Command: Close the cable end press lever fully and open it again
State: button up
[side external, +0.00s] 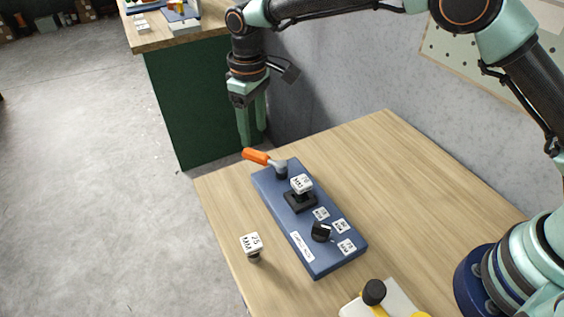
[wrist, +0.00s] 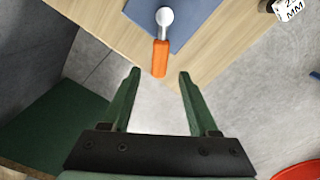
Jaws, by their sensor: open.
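The press lever is an orange handle (side external: 256,156) on a grey metal arm, at the far end of the blue press base (side external: 316,257). In the side view the handle points left, out toward the table's edge. My gripper (side external: 252,140) points down with green fingers, at the handle's far end. In the wrist view my gripper (wrist: 160,72) is open and empty, its two fingers apart. The orange handle (wrist: 160,58) lies between the fingertips in that picture, pointing toward the gripper. I cannot tell whether the fingers are level with the handle.
A white 25 MM block (side external: 251,241) stands on the wooden table (side external: 400,200) left of the base. Another marked block (side external: 301,183) sits on the base, near a black knob (side external: 321,231). A yellow-and-white item with a black knob (side external: 374,292) is at the front. The table's right side is clear.

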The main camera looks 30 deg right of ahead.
aim_at(256, 153)
notch_tip(256, 153, up, 6)
jog(key=shift+f, duration=0.1)
dwell(0.4)
jog(key=s+d+r+m+t, duration=0.1)
jog(key=s+d+r+m, duration=0.1)
jog(key=s+d+r, duration=0.35)
jog(key=s+d+r+m+t, duration=0.1)
jog(key=s+d+r+t, duration=0.1)
jog(key=d+r, duration=0.6)
jog(key=s+d+f+m+t, duration=0.1)
jog(key=s+d+f, duration=0.1)
jog(key=s+d, duration=0.3)
jog(key=s+d+f+m+t, duration=0.1)
jog(key=s+d+f+m, duration=0.1)
jog(key=s+d, duration=0.4)
jog(key=shift+s+d+f+m+t, duration=0.3)
jog(key=shift+s+f, duration=0.4)
jog(key=shift+f, duration=0.15)
